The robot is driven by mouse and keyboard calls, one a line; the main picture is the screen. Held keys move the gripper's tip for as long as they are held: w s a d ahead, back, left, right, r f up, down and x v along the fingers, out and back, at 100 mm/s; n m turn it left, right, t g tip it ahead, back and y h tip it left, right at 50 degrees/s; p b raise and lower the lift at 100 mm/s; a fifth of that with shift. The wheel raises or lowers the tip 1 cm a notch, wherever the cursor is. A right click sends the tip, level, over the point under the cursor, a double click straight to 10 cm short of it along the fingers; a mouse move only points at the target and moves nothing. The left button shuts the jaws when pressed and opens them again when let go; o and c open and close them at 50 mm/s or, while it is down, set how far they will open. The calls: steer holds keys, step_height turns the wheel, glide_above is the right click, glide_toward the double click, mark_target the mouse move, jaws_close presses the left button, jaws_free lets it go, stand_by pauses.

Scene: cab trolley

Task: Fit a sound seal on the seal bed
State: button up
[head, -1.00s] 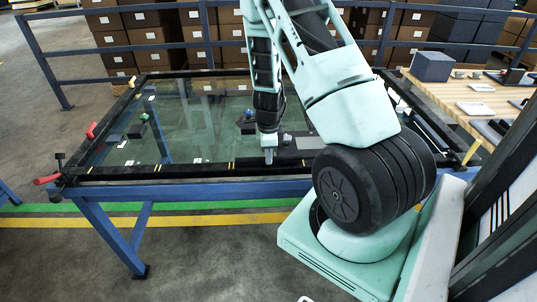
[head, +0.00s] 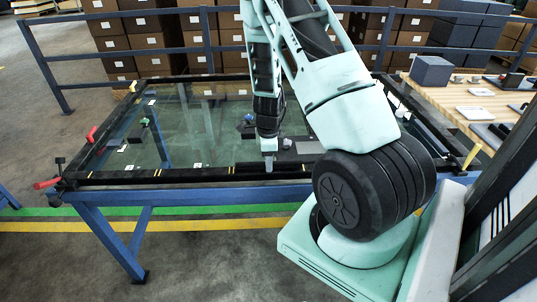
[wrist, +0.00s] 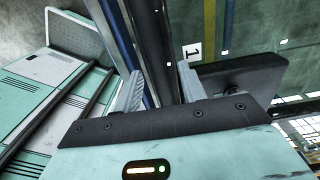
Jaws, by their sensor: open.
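My gripper (head: 269,160) points down over the near black edge of the glass-topped blue frame (head: 190,198). Its jaws are open and nothing shows held between them. In the wrist view the fingers (wrist: 160,85) stand apart, with a long dark strip (wrist: 165,50) of the frame edge visible between and beyond them. I cannot tell whether they touch it. This dark edge (head: 180,175) may hold the seal bed, but I cannot make out the bed or a seal for certain. A white label marked 1 (wrist: 191,50) lies beside the strip.
A wooden bench (head: 450,100) at right holds a dark grey box (head: 432,71) and several pads. Small dark blocks lie on the glass (head: 200,110). A red handle (head: 46,184) sticks out at the frame's left corner. A blue railing (head: 160,70) and stacked boxes stand behind.

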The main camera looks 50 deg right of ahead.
step_height(320, 180, up, 17)
steer(key=p, duration=0.1)
steer(key=shift+r, duration=0.2)
steer(key=a+r+n+y, duration=0.25)
steer(key=a+n, duration=1.15)
steer(key=a, duration=0.9)
steer(key=s+a+r+n+h, duration=0.1)
steer(key=s+a+r+n, duration=0.1)
steer(key=s+a+n, duration=0.6)
steer(key=s+a+r+n+h, duration=0.1)
steer(key=s+a+r+n, duration=0.1)
steer(key=s+a+n, duration=0.7)
steer(key=n, duration=0.4)
steer(key=shift+a+r+n, duration=0.3)
steer(key=shift+a, duration=0.05)
